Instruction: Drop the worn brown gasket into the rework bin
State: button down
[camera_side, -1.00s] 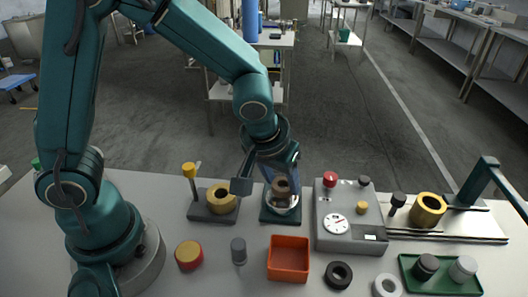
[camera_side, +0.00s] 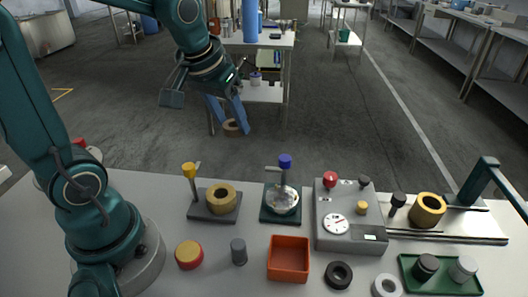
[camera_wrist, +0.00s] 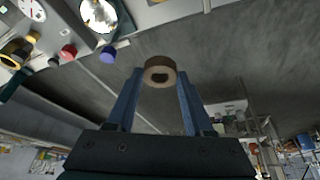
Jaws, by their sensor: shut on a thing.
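The worn brown gasket (camera_side: 230,129), a thick ring, is held between the fingertips of my gripper (camera_side: 233,124). In the wrist view the gasket (camera_wrist: 160,63) sits between the two blue fingers, its hole partly facing the camera. An open orange bin (camera_side: 289,278), which looks like the rework bin, stands at the front middle of the bench and shows empty.
A blue-knobbed tank (camera_side: 283,200) and a yellow-knobbed stand with a brass ring (camera_side: 221,198) stand behind the bin. A grey gauge box (camera_side: 346,240) is at its right. A grey cylinder (camera_side: 238,251), a red-yellow cap (camera_side: 189,255) and a black ring (camera_side: 338,275) lie nearby.

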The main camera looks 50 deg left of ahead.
jog(key=shift+w+a+n, duration=0.15)
jog(key=shift+a+n, duration=0.1)
jog(key=shift+n, duration=0.25)
jog(key=s+d+f+m, duration=0.1)
jog(key=d+m, duration=0.1)
jog(key=d, duration=0.5)
jog(key=s+d+f+m+h, duration=0.1)
jog(key=s+d+f+m, duration=0.1)
jog(key=d, duration=0.5)
jog(key=s+d+f+m+h, duration=0.1)
jog(key=d+f+m, duration=0.1)
jog(key=d, duration=0.5)
jog(key=shift+s+d+f+m, duration=0.2)
jog(key=shift+s+d+m, duration=0.1)
jog(key=shift+m, duration=0.3)
jog(key=shift+a+f, duration=0.1)
send_over(283, 266)
jog(key=shift+f, duration=2.2)
grip_release()
